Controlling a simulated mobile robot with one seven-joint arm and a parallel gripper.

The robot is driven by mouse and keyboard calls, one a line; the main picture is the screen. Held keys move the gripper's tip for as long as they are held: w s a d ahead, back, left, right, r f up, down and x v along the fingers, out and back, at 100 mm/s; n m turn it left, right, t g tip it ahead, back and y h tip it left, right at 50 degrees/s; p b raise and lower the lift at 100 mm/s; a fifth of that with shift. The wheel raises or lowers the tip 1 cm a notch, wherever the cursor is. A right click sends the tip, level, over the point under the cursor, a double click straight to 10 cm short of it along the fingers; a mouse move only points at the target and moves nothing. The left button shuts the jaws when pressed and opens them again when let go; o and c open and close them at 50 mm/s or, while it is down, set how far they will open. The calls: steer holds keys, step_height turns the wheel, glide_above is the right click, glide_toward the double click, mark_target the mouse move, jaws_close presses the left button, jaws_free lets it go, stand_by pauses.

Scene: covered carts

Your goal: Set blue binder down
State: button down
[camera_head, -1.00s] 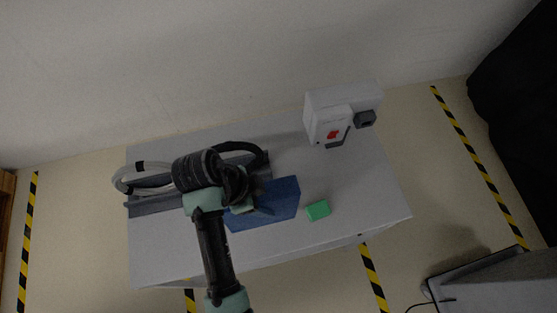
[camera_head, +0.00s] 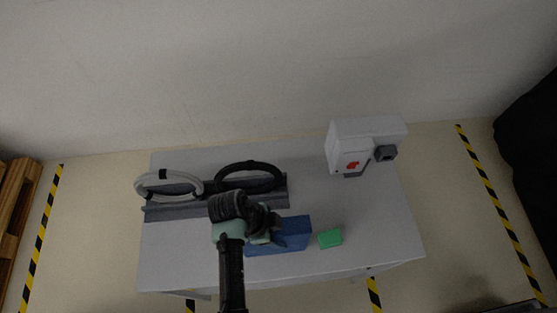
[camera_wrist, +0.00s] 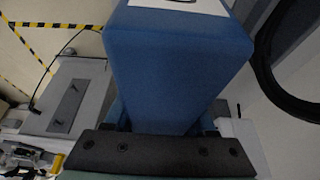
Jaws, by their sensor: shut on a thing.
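The blue binder (camera_head: 292,234) is at the front middle of the grey table (camera_head: 180,262) in the head view. My gripper (camera_head: 266,232) is shut on its left part, and my wrist hides some of it. In the wrist view the binder (camera_wrist: 175,70) fills the middle, between the fingers of my gripper (camera_wrist: 165,125). A pale label shows at its top edge. I cannot tell whether the binder's underside touches the table.
A green block (camera_head: 330,239) lies just right of the binder. Behind are a grey rack (camera_head: 172,212) with a white cable coil (camera_head: 150,184) and a black coil (camera_head: 240,166). A white box with a red switch (camera_head: 350,150) stands at back right.

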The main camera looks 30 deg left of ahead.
steer(key=shift+c, duration=1.1)
jaws_free()
steer(key=shift+r, duration=0.1)
steer(key=b+v, duration=0.1)
steer(key=v, duration=1.1)
steer(key=shift+s, duration=0.1)
steer(key=w+a+r+n+t+y, duration=0.1)
steer(key=w+r+n+t+y, duration=0.2)
steer(key=w+r, duration=0.65)
steer(key=w+d+r+n+t+y, duration=0.15)
steer(key=w+r+t, duration=0.4)
steer(key=r, duration=0.55)
steer(key=w+d+r+n+t+y, duration=0.15)
steer(key=w+r+t, duration=0.35)
steer(key=r, duration=0.6)
steer(key=s+d+r+n+t, duration=0.1)
steer(key=d+r+n+t, duration=0.35)
steer(key=r, duration=1.15)
steer(key=s+d+r+t+h, duration=0.1)
steer(key=s+d+r+t, duration=0.2)
steer(key=r, duration=0.4)
steer(key=s+d+r+t+h, duration=0.1)
steer(key=s+d+r+t, duration=0.3)
steer(key=s+r, duration=0.4)
steer(key=shift+d+n+h, duration=0.35)
steer(key=shift+d+h, duration=0.05)
steer(key=shift+d, duration=0.35)
